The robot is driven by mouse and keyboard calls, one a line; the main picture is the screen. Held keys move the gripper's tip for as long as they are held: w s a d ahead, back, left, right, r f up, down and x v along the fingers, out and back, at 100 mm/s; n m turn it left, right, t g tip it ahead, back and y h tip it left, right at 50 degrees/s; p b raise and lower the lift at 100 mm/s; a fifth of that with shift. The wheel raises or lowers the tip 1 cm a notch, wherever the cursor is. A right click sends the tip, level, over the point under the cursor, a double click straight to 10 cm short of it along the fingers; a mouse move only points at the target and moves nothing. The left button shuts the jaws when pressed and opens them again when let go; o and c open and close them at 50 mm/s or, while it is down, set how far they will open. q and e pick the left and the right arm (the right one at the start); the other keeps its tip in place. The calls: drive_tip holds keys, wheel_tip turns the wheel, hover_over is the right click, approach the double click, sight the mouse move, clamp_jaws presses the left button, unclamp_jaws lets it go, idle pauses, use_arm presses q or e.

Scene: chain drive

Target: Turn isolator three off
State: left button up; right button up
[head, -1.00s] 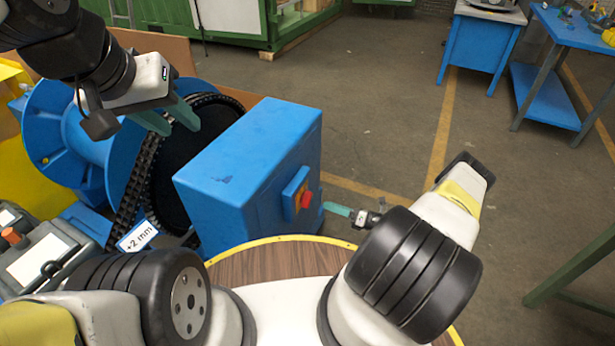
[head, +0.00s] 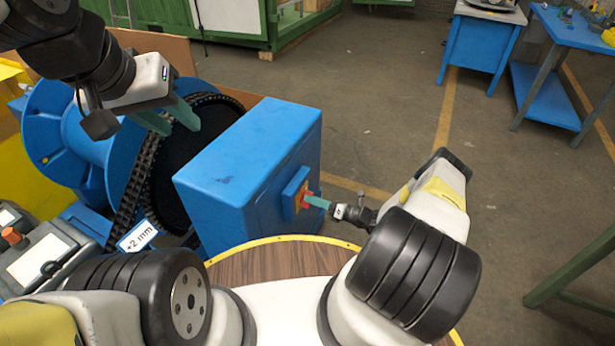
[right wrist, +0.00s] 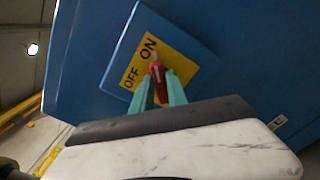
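The isolator (head: 296,195) is a yellow plate with a red handle on the right face of a blue box (head: 245,170). No number three is readable. In the right wrist view the yellow plate (right wrist: 185,66) reads OFF and ON, and the red handle (right wrist: 158,82) points toward ON. My right gripper (head: 312,200) is at the handle, its teal fingers (right wrist: 160,88) on either side of it; whether they press on it I cannot tell. My left gripper (head: 178,122) is open and empty, over the chain wheel left of the box.
A black chain (head: 140,185) and a blue drum (head: 75,140) stand left of the box. A +2 mm label (head: 138,236) lies before them. A round wooden top (head: 260,262) with a yellow rim is in front.

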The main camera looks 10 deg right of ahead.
clamp_jaws()
drive_tip(key=shift+s+a+n, duration=0.1)
drive_tip(key=shift+s+n, duration=0.1)
drive_tip(key=shift+n, duration=4.25)
drive_tip(key=shift+s+a+n, duration=0.1)
drive_tip(key=shift+s+n, duration=0.05)
drive_tip(key=shift+n, duration=4.3)
drive_tip(key=o, duration=0.6)
unclamp_jaws()
drive_tip(key=shift+c, duration=0.2)
